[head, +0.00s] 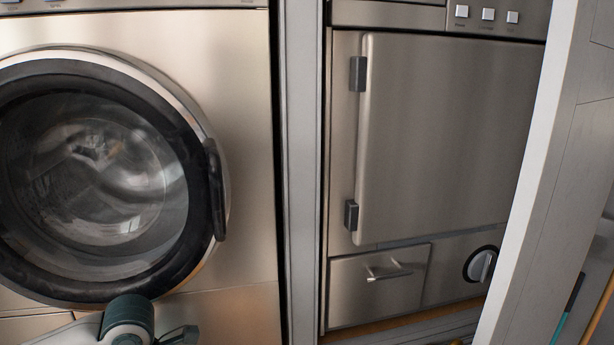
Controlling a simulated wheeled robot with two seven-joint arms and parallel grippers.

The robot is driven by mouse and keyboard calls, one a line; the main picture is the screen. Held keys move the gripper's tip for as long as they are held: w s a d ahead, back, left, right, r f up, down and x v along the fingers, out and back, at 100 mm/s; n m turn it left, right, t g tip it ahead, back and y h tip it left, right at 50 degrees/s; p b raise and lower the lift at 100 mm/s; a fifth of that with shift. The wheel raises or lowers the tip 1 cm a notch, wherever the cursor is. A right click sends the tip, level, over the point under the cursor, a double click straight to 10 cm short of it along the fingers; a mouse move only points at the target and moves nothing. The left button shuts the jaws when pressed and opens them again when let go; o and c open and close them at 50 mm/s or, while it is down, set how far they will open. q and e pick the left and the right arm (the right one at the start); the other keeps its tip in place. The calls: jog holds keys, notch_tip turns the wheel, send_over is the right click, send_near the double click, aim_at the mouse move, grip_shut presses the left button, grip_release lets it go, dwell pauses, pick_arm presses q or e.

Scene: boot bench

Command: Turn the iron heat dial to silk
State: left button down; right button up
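No iron shows in the head view, and I see no heat dial marked with fabric settings. A round knob (481,264) with a light grip and a dark ring is on the lower right of the steel appliance; I see no readable marks on it. Part of my own arm, white and dark teal, shows at the bottom left edge in front of the washer. I cannot make out gripper fingers there. My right gripper is not in view.
A front-loading washer (246,120) with a round glass door (100,180) fills the left. A steel appliance (440,140) with a closed door and a drawer (375,290) stands right of a grey post (303,170). A pale panel (530,190) stands close at the right.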

pick_arm(q)
jog(key=shift+w+d+b, duration=0.2)
jog(key=shift+w+b, duration=0.05)
jog(key=shift+b, duration=0.1)
dwell(0.6)
jog(key=shift+r, duration=0.15)
jog(key=shift+r+p, duration=1.6)
jog(key=shift+r, duration=1.25)
